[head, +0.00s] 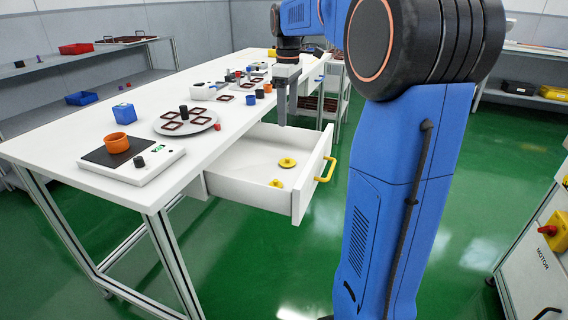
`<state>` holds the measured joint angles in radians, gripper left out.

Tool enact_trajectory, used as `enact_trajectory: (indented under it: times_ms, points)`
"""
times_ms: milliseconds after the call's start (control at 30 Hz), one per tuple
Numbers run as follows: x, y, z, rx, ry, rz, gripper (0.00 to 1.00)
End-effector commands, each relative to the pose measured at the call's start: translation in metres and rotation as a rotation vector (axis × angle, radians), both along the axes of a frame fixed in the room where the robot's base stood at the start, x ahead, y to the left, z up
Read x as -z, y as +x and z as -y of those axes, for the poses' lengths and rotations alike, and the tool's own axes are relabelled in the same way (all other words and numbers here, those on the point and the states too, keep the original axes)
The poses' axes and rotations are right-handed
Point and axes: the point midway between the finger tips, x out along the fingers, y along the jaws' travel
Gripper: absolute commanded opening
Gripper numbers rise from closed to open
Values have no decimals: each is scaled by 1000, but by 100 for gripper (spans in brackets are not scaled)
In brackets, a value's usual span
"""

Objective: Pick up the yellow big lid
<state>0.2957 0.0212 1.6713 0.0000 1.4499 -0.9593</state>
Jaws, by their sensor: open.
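A larger yellow lid (287,162) lies flat in the open white drawer (250,195), toward its back right. A smaller yellow lid (276,183) lies nearer the drawer's front. My gripper (282,122) points down above the back of the drawer, a little above and behind the larger lid, and touches neither lid. Its fingers look narrow and the gap between them is hard to see from here. It holds nothing that I can see. A yellow handle (326,170) is on the drawer's right face.
The drawer walls stand around the lids. Green floor is free to the right.

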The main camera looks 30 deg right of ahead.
Motion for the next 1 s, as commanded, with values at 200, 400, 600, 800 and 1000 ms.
enact_trajectory:
  times_ms: [200,400,600,800,1000]
  points:
    - [39,-1,0,1,1,-2,67]
    - [75,-1,0,1,1,-2,67]
    - [100,-1,0,1,0,0,67]
    - [111,0,0,1,0,0,67]
    - [136,-1,-1,1,0,-3,67]
